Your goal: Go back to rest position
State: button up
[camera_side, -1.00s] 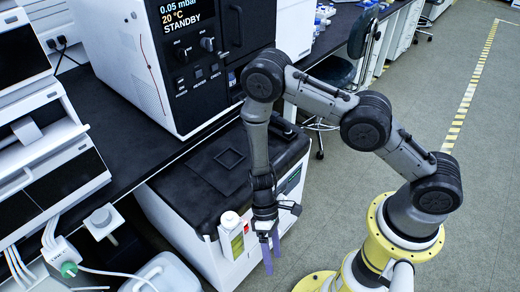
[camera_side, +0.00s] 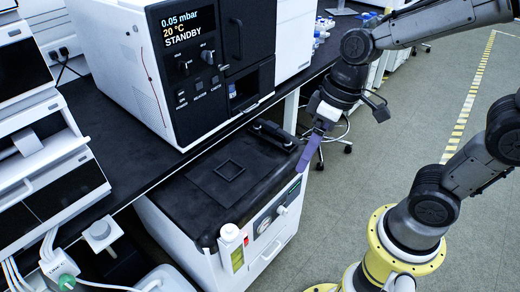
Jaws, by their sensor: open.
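My gripper (camera_side: 309,150) is at the upper right of centre, right of the black-topped cabinet and level with the bench's front edge. Its purple fingers point down and to the left. They overlap in this view, and nothing shows between them. The fingertips appear close to the right rear corner of the black-topped cabinet (camera_side: 205,205), but I cannot tell the gap. My arm is raised and stretches to the upper right, partly out of the picture.
An instrument reading STANDBY (camera_side: 140,75) stands on the black bench (camera_side: 110,135). White stacked modules (camera_side: 40,150) stand at the left. A stool (camera_side: 335,130) is behind my gripper. The floor (camera_side: 400,150) at right is open.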

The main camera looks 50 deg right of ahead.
jog(key=s+d+r+m+t+h, duration=0.2)
jog(key=s+d+r+t, duration=0.1)
jog(key=s+d+r, duration=0.2)
jog(key=shift+s+d+r, duration=0.25)
jog(key=shift+s+d, duration=0.4)
jog(key=shift+s, duration=0.45)
